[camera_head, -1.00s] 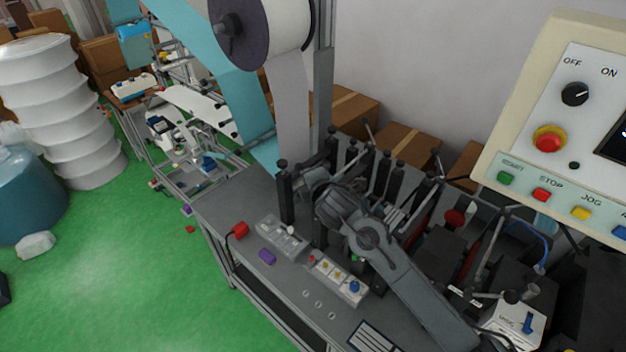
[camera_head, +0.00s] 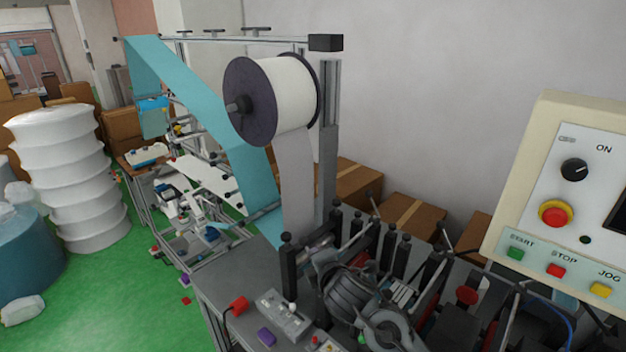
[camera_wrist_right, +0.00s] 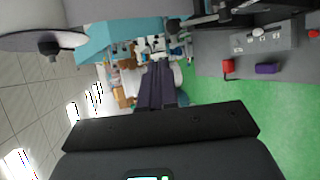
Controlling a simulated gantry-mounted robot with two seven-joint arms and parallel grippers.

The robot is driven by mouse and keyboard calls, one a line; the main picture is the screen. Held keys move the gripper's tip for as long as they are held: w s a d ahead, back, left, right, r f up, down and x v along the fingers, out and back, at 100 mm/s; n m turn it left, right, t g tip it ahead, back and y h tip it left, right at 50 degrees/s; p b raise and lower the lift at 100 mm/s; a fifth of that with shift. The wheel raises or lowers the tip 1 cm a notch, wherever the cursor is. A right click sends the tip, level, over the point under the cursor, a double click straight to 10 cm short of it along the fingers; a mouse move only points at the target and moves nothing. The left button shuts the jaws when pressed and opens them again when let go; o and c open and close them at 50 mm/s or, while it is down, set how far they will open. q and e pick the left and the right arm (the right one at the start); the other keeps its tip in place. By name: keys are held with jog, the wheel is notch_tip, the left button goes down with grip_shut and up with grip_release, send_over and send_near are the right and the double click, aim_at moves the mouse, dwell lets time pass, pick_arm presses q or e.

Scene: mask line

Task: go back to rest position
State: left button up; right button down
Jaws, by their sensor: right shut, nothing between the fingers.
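In the right wrist view my right gripper (camera_wrist_right: 157,83) shows as two dark fingers side by side. They are closed together with nothing between them, and nothing touches the tips. My left gripper is in neither view.
A large white roll (camera_head: 285,95) with a pale strip hangs above the table. A control panel (camera_head: 565,190) is at the right. Green floor (camera_head: 120,290) is open at the left.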

jog(key=s+f+m+g+p, duration=0.1)
jog(key=s+f, duration=0.2)
jog(key=f, duration=0.5)
jog(key=s+f+g, duration=0.2)
jog(key=s+f, duration=0.2)
jog(key=f, duration=0.3)
jog(key=s+d+f+m+g+p, duration=0.1)
jog(key=s+d+f+m, duration=0.1)
jog(key=s+f, duration=0.5)
jog(key=s+d+f+m+g+p, duration=0.15)
jog(key=s+f, duration=0.25)
jog(key=s, duration=0.5)
jog(key=s+d+m+g+h+p, duration=0.1)
jog(key=s+d+m, duration=0.35)
jog(key=s, duration=0.35)
jog(key=s+d+m+g+h+p, duration=0.1)
jog(key=s+d+m+g, duration=0.15)
jog(key=s+d, duration=0.4)
jog(key=s+d+r+m+h, duration=0.1)
jog(key=s+d+r+m, duration=0.4)
jog(key=r+m, duration=0.3)
jog(key=shift+s+d+r+m+h, duration=0.4)
jog(key=shift+s+m, duration=0.2)
jog(key=shift+m, duration=0.55)
